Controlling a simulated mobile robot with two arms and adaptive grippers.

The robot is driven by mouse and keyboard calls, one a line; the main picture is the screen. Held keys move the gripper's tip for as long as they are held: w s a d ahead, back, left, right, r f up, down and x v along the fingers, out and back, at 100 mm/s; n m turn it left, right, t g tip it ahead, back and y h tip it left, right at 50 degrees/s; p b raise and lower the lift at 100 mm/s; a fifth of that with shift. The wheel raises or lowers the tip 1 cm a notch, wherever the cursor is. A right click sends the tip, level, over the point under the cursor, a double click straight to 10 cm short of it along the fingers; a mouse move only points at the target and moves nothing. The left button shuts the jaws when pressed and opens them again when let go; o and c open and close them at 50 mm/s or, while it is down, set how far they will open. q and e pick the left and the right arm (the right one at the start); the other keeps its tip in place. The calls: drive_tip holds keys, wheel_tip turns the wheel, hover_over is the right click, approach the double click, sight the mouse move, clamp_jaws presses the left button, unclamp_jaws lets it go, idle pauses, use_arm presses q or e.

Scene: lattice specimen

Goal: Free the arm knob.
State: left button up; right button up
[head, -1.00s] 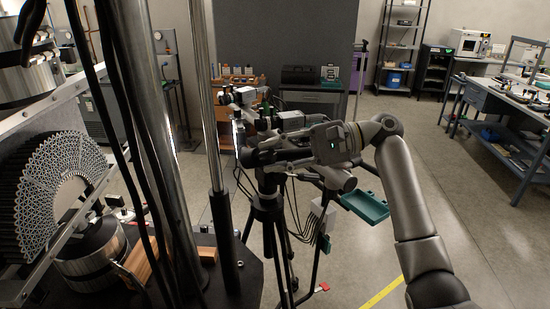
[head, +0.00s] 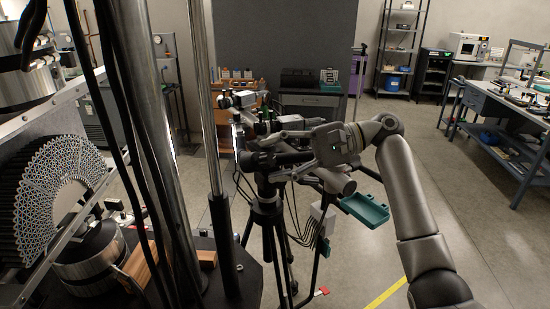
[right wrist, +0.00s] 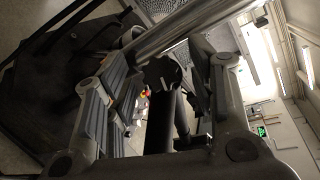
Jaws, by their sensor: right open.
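My right gripper (head: 262,146) reaches in from the right to the head of the black tripod (head: 268,212), just beyond the steel columns. In the right wrist view its two ridged fingers (right wrist: 162,78) stand wide apart. A dark knob (right wrist: 160,72) with a scalloped rim lies in the gap between them, apparently not clamped. I take it for the arm knob. The fingers hide the knob in the head view, and I cannot tell whether either finger touches it. My left gripper is not in view.
Steel columns (head: 207,110) and hanging black cables stand left of the tripod. A fan-shaped lattice specimen (head: 65,185) is in the test machine at left. A teal tray (head: 365,210) is beside the tripod. Open floor lies to the right, before a workbench (head: 500,135).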

drive_tip(key=v, duration=1.1)
drive_tip(key=shift+d, duration=0.35)
drive_tip(key=shift+r, duration=0.1)
